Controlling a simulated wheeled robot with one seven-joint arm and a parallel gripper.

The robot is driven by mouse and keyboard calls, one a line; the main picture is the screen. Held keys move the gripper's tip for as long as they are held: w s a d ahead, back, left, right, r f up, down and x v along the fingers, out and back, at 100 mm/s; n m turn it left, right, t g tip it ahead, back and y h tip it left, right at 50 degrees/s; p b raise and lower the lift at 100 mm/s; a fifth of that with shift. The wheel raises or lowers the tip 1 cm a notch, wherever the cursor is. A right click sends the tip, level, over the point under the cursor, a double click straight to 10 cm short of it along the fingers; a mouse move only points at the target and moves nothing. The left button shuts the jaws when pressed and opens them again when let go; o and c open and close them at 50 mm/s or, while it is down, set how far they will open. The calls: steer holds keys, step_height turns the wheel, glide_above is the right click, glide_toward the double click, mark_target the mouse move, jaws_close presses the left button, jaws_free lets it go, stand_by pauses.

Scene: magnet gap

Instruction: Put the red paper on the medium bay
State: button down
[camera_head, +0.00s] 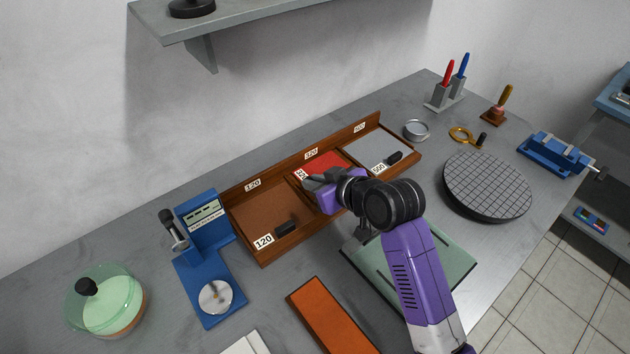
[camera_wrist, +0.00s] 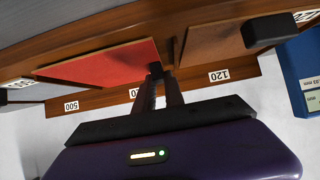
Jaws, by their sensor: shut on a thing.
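The red paper (camera_head: 325,162) shows at the middle bay of the wooden tray, the bay marked 320 on its back rail (camera_head: 311,154). In the wrist view the red paper (camera_wrist: 105,66) is a flat red sheet with a thin pale edge. My gripper (camera_head: 312,179) is at the paper's left side, near the divider to the 120 bay. In the wrist view my gripper (camera_wrist: 156,74) is shut at the paper's edge. The fingers and purple wrist hide the near part of the middle bay. I cannot tell whether the paper touches the bay floor.
The left 120 bay (camera_head: 262,212) has a black block (camera_head: 287,227). The right bay holds a grey sheet (camera_head: 378,145) and a black block (camera_head: 395,158). A blue gauge stand (camera_head: 207,260) is left of the tray. A green mat (camera_head: 445,262) and an orange-brown bar (camera_head: 330,318) lie in front.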

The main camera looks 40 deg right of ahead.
steer(key=shift+f, duration=0.4)
steer(key=shift+s+f, duration=0.1)
steer(key=shift+f, duration=0.2)
steer(key=c, duration=1.3)
jaws_free()
steer(key=shift+c, duration=0.2)
steer(key=shift+s+r, duration=0.25)
steer(key=shift+s, duration=0.1)
steer(key=v, duration=0.7)
steer(key=shift+w+a+r, duration=0.1)
steer(key=shift+a+r, duration=0.05)
steer(key=shift+r, duration=0.05)
